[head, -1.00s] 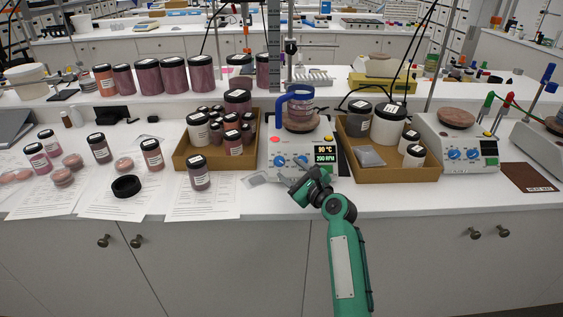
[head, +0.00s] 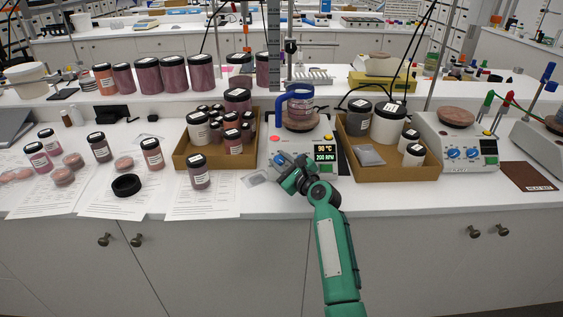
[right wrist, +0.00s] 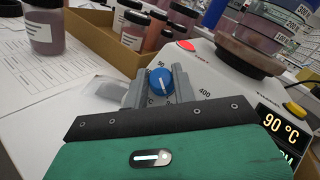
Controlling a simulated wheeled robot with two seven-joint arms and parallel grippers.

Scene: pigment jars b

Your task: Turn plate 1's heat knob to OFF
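Hot plate 1 (head: 299,139) is a white unit with a round brown top, a lit display (head: 325,152) reading 90 °C and 200 RPM, and blue knobs on its front. My right gripper (head: 282,176) is at the front panel and hides part of it. In the right wrist view, the left blue knob (right wrist: 160,83) lies between the two grey fingers (right wrist: 160,88). Its white pointer line shows, with scale marks 50 and 400 around it. No clear gap shows beside the knob; I cannot tell whether the fingers grip it. My left gripper is out of view.
A blue-handled vessel (head: 297,104) stands on the plate. Cardboard trays of jars flank it, left (head: 203,163) and right (head: 391,172). A second hot plate (head: 463,149) stands further right. A small clear packet (head: 256,178) lies left of my gripper.

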